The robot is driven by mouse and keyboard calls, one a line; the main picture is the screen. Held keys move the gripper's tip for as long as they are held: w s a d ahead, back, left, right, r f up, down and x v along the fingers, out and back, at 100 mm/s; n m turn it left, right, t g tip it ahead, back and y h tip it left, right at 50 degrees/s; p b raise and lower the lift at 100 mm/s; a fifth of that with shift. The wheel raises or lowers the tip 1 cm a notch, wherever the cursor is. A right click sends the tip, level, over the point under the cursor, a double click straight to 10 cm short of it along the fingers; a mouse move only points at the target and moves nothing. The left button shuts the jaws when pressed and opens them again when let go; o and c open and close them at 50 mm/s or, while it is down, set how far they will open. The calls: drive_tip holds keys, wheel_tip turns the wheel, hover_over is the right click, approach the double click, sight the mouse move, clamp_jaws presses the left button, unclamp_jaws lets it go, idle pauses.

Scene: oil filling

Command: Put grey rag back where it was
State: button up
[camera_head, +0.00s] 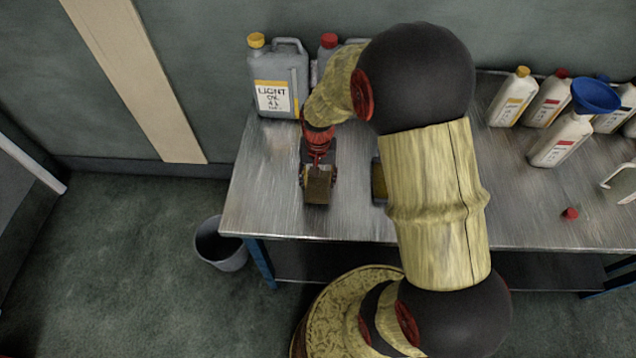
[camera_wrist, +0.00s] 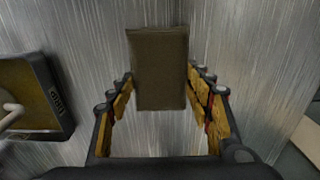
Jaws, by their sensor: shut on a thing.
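The grey rag (camera_wrist: 158,72) shows as a brownish-grey folded block in the wrist view, between the fingertips of my gripper (camera_wrist: 160,88). In the head view the rag (camera_head: 318,186) is at the left part of the metal table, under my gripper (camera_head: 318,172). My gripper is shut on the rag. The fingers stand on both sides of it, pointing down at the table. I cannot tell whether the rag touches the table top.
A grey light oil can (camera_head: 277,80) stands behind. Several bottles (camera_head: 510,97) and a blue funnel (camera_head: 596,95) are at right. A bin (camera_head: 220,245) stands on the floor.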

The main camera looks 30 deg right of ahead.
drive_tip(key=shift+f, duration=0.3)
drive_tip(key=shift+f, duration=0.15)
drive_tip(key=o, duration=1)
